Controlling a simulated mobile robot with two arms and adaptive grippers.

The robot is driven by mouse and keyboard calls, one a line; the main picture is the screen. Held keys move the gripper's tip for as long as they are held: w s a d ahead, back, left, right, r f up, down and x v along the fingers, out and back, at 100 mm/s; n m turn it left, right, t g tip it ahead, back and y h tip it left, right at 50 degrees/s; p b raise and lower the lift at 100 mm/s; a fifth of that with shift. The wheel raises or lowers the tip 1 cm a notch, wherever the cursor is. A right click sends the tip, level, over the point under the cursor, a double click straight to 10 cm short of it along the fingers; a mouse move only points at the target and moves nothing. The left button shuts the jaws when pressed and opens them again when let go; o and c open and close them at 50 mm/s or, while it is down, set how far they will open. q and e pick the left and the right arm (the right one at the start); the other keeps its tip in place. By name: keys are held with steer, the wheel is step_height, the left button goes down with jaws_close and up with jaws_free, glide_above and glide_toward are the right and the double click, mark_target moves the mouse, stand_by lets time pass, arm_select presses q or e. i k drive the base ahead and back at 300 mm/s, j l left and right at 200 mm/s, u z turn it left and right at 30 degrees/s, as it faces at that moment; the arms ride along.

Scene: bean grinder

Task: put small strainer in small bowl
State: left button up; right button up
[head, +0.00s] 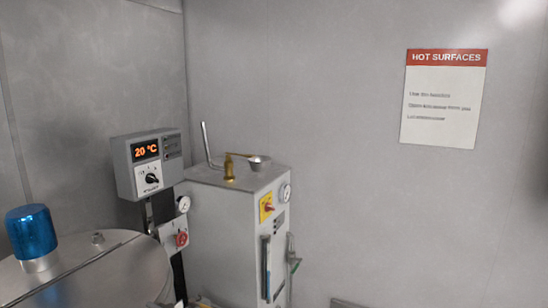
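A small metal cup-shaped thing (258,163) sits on top of the grey cabinet, near its back right. A thin handle-like piece runs from it to the left, so it may be the small strainer, but it is too small to tell. I cannot make out a separate small bowl. Neither of my grippers is in view.
A wall sign (443,98) reads HOT SURFACES.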

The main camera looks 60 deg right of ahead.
mark_target(259, 169)
steer(key=l+z, duration=0.1)
steer(key=l, duration=0.45)
steer(key=l+z, duration=0.15)
steer(key=l, duration=0.45)
steer(key=i+l+z, duration=0.1)
steer(key=l, duration=0.45)
steer(key=i+l+z, duration=0.1)
steer(key=l, duration=0.45)
